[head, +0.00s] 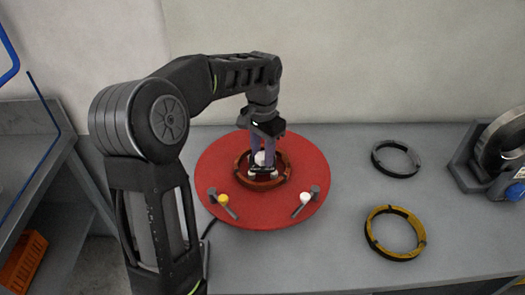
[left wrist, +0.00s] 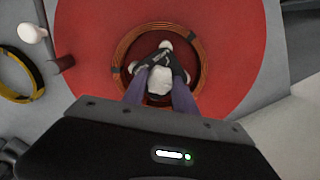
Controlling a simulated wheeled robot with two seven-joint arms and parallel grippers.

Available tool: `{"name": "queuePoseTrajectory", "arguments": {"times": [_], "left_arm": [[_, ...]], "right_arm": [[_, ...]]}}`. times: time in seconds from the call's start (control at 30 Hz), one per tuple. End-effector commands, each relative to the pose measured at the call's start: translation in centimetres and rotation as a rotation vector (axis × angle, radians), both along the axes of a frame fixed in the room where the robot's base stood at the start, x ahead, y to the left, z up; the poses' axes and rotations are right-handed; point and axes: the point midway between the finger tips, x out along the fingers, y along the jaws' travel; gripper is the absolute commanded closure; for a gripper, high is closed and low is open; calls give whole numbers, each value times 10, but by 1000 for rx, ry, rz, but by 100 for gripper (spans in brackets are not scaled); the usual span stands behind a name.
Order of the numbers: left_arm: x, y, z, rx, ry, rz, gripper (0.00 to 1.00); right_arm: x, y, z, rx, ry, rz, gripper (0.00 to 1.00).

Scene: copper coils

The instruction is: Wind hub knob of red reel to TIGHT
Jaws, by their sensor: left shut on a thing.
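The red reel (head: 222,165) is a flat red disc on the grey table; it also fills much of the left wrist view (left wrist: 225,50). A copper coil (head: 285,160) lies around its hub and shows as a ring in the left wrist view (left wrist: 121,55). The pale hub knob (head: 259,158) stands at the centre, with rounded lobes visible in the left wrist view (left wrist: 165,45). My left gripper (head: 262,166) points down over the hub, its fingers shut on the knob. The fingers partly hide the knob. My right gripper is not in view.
A yellow-marked peg (head: 223,199) and a white-marked peg (head: 305,198) sit at the reel's front edge. A black ring (head: 396,159) and a yellow ring (head: 395,233) lie to the right. A metal device (head: 497,150) stands at the far right. A wall is behind.

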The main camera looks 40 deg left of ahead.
Motion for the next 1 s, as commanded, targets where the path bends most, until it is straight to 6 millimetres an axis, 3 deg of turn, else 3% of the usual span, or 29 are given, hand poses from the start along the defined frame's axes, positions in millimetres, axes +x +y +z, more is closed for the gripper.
{"name": "queuePoseTrajectory", "arguments": {"times": [1.0], "left_arm": [[1,0,1,1,-4,-954,100]], "right_arm": [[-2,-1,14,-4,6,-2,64]]}}
